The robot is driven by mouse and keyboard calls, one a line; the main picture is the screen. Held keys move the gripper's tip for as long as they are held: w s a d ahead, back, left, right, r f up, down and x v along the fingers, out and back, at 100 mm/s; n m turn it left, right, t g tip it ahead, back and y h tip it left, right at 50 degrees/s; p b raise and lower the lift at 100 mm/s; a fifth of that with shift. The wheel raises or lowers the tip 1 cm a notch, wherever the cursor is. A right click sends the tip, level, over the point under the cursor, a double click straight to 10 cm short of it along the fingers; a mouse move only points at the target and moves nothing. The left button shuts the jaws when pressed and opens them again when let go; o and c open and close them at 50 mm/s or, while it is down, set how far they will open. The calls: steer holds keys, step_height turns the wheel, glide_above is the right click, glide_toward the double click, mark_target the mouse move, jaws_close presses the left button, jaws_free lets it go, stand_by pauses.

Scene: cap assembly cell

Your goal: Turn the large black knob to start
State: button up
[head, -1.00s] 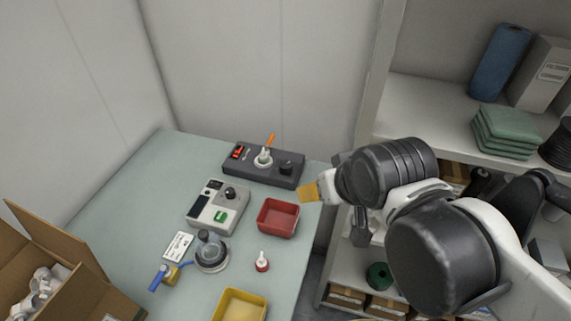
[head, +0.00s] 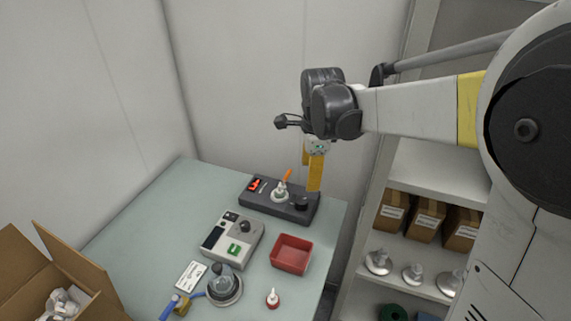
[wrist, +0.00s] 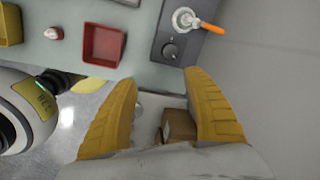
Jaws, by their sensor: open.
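A dark control box (head: 262,196) stands at the back of the table. A black knob (head: 301,203) is on its right end, and this knob also shows in the wrist view (wrist: 170,50). A grey device (head: 225,248) in front carries another black knob (head: 245,227). My gripper (head: 314,187) has yellow fingers and points down near the right end of the dark box. In the wrist view my gripper (wrist: 158,78) is open and empty, and the dark box's knob lies beyond the fingertips, between their lines. The fingers look apart from the knob; their height above it is unclear.
An orange-handled switch (head: 284,184) rises from the dark box beside the knob. A red tray (head: 291,255), a dark domed part (head: 221,284) and a red-and-white bottle (head: 272,299) stand in front. Walls close the back; a shelf (head: 400,255) with boxes is at right.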

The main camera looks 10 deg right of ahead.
mark_target(302, 200)
steer(key=w+f+m+b, duration=0.1)
steer(key=f, duration=0.4)
steer(key=w+f+m+g+b, duration=0.1)
steer(key=w+f+m, duration=0.1)
steer(key=f, duration=0.3)
steer(key=w+f+m+b, duration=0.1)
steer(key=f+m, duration=0.1)
steer(key=f, duration=0.4)
steer(key=shift+w+g, duration=0.3)
steer(key=shift+w, duration=0.1)
steer(key=c, duration=1.2)
